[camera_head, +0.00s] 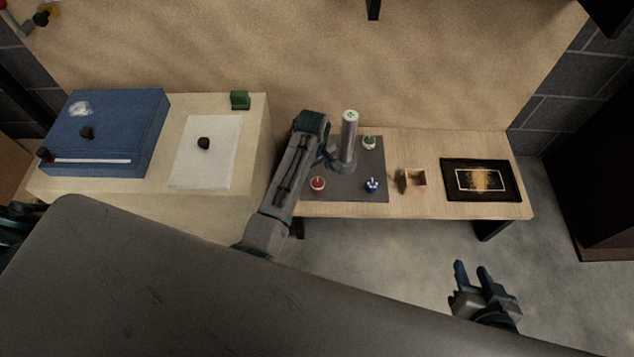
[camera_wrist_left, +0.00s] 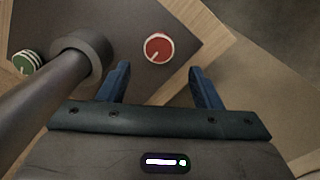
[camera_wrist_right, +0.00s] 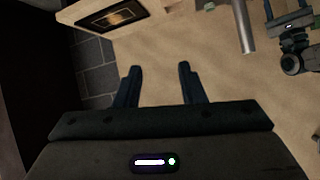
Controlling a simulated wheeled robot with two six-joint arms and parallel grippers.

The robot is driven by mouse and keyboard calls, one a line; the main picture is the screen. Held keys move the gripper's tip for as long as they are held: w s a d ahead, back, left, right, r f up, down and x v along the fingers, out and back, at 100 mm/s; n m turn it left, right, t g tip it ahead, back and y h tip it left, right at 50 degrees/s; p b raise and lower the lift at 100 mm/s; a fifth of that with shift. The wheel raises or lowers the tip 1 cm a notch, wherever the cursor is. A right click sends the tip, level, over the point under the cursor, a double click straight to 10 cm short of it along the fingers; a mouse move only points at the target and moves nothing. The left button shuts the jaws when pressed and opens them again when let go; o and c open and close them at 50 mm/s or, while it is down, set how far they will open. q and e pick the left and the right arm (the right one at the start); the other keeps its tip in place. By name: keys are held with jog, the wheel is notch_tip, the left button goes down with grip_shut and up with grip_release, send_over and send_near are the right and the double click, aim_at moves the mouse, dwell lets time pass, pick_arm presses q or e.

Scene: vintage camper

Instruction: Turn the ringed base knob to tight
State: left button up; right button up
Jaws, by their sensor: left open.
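A red knob (camera_head: 317,183) with a pale rim sits at the front left of a dark grey mat (camera_head: 352,187). It also shows in the left wrist view (camera_wrist_left: 158,47), with a white line on top. A green knob (camera_head: 369,142) and a blue knob (camera_head: 372,185) stand on the mat's right side. A grey post (camera_head: 349,138) rises between them; a dark collar (camera_wrist_left: 92,48) surrounds its base. I cannot tell which knob is meant as ringed. My left gripper (camera_head: 322,158) is open beside the post, fingers apart, holding nothing. My right gripper (camera_head: 471,268) is open and empty over the floor.
A small wooden box (camera_head: 411,182) and a dark framed panel (camera_head: 481,180) lie further right on the bench. To the left, a cream cabinet (camera_head: 255,125) carries a blue case (camera_head: 125,125), a white sheet (camera_head: 218,165) and a green block (camera_head: 240,100).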

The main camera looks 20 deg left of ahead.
aim_at(317, 182)
pick_arm(q)
notch_tip(317, 182, down, 3)
jog(key=shift+f+b, duration=0.15)
jog(key=shift+b, duration=0.3)
notch_tip(317, 182, down, 4)
jog(key=shift+w+d+r+b, duration=0.1)
jog(key=shift+w+b, duration=0.05)
jog(key=shift+b, duration=0.4)
jog(key=shift+f, duration=0.25)
pick_arm(e)
jog(key=w+r+t, duration=0.3)
jog(key=r+t, duration=0.1)
jog(key=r, duration=0.2)
jog(key=w+d+r+t, duration=0.1)
jog(key=w+r+t, duration=0.2)
jog(key=r, duration=0.3)
jog(key=shift+w+d+r+t, duration=0.25)
jog(key=shift+w+r+t, duration=0.1)
jog(key=shift+t, duration=0.35)
jog(key=shift+f, duration=0.1)
pick_arm(q)
jog(key=c, duration=1)
